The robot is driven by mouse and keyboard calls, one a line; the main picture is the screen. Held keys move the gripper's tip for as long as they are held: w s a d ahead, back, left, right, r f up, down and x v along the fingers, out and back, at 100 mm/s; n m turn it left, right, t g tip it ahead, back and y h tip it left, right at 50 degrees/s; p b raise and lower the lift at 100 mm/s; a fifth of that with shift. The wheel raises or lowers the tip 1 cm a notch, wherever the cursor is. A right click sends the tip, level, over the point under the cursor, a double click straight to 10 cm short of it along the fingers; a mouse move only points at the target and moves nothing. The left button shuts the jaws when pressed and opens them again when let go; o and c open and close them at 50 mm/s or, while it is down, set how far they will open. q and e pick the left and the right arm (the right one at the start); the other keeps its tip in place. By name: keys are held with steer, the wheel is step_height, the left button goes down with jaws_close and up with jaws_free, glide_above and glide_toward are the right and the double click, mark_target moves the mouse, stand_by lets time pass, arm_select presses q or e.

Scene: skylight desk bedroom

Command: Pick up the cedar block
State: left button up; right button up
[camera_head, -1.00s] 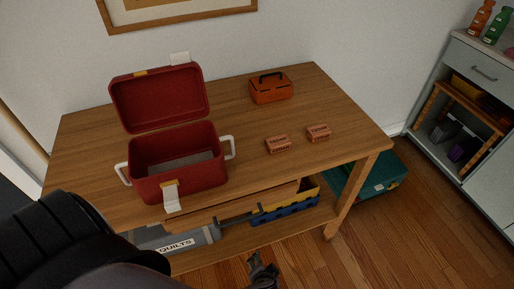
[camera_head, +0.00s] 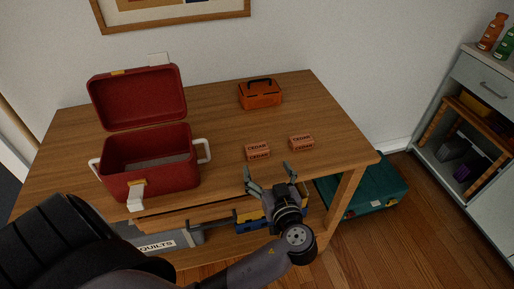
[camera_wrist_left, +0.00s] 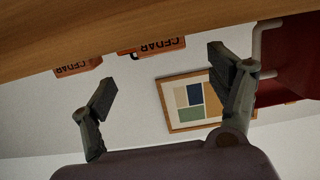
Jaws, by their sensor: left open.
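Two small orange-brown cedar blocks lie apart on the wooden desk (camera_head: 215,120): the left cedar block (camera_head: 257,151) and the right cedar block (camera_head: 301,142). In the left wrist view, which is upside down, the left block (camera_wrist_left: 158,46) shows between my fingers and the right block (camera_wrist_left: 77,66) lies to the left. My left gripper (camera_head: 268,171) is open and empty at the desk's front edge, just in front of the blocks and touching neither. Its fingers (camera_wrist_left: 161,74) are spread wide in the left wrist view. My right gripper does not show.
An open red chest (camera_head: 150,182) with white handles stands on the desk's left. An orange box (camera_head: 261,95) with a black handle sits behind the blocks. Beneath are a grey quilts bin (camera_head: 190,237) and a teal case (camera_head: 372,190). The desk's right end is clear.

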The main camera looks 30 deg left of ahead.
mark_target(259, 153)
arm_select(q)
steer(key=x, duration=0.4)
steer(key=shift+p, duration=0.3)
steer(key=p+x, duration=0.1)
steer(key=x, duration=0.3)
steer(key=shift+a+r, duration=0.15)
steer(key=shift+r, duration=0.05)
steer(key=shift+w+a+f, duration=0.15)
steer(key=shift+w+a, duration=0.05)
steer(key=shift+w, duration=0.05)
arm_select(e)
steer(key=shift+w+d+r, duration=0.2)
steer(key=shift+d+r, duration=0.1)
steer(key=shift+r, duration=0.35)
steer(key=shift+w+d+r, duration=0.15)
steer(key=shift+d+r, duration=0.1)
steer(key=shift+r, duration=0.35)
arm_select(q)
steer(key=shift+c, duration=0.2)
steer(key=c, duration=1.1)
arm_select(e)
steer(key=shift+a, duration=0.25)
